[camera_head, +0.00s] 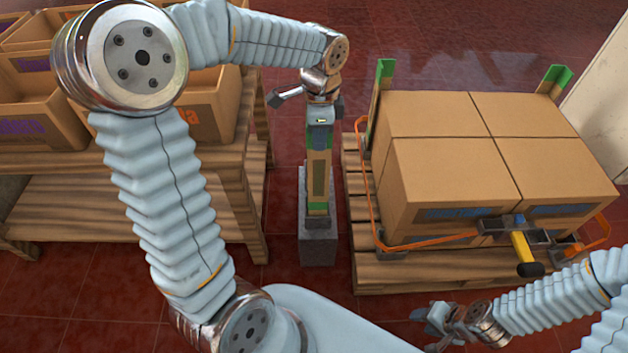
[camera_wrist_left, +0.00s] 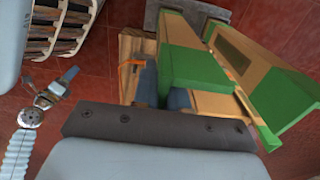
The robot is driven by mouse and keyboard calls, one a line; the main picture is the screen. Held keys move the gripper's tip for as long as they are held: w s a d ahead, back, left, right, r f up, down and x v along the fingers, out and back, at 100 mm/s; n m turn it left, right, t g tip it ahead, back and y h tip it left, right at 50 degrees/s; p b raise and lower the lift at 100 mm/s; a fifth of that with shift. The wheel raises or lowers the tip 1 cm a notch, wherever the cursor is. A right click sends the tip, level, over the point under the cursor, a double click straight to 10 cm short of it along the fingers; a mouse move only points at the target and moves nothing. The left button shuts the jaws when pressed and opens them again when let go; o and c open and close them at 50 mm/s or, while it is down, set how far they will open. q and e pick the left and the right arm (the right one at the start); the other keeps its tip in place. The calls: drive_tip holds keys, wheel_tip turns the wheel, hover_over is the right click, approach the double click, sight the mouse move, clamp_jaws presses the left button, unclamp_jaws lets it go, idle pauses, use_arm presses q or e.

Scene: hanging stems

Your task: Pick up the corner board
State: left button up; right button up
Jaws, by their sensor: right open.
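A tan corner board (camera_head: 318,172) with green ends stands upright in a grey block-shaped stand (camera_head: 318,247), between the table and the pallet. My left gripper (camera_head: 320,128) points down at its top, with its fingers over the green end. In the left wrist view, the blue fingertips (camera_wrist_left: 164,92) are close together on either side of one green-ended flange (camera_wrist_left: 185,68), and they look shut on it. Part of the contact is hidden. My right gripper (camera_head: 436,322) is open and empty, low in front of the pallet; it also shows in the left wrist view (camera_wrist_left: 52,92).
Cardboard boxes (camera_head: 455,172) sit on a wooden pallet (camera_head: 450,275) at right, with an orange strap (camera_head: 430,243), a yellow-handled tensioner (camera_head: 523,247) and green-topped corner boards (camera_head: 383,80) at its far corners. Open cartons (camera_head: 35,110) stand on a wooden table (camera_head: 235,155) at left.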

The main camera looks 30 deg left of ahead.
use_arm(q)
clamp_jaws()
drive_tip(key=shift+r, duration=0.15)
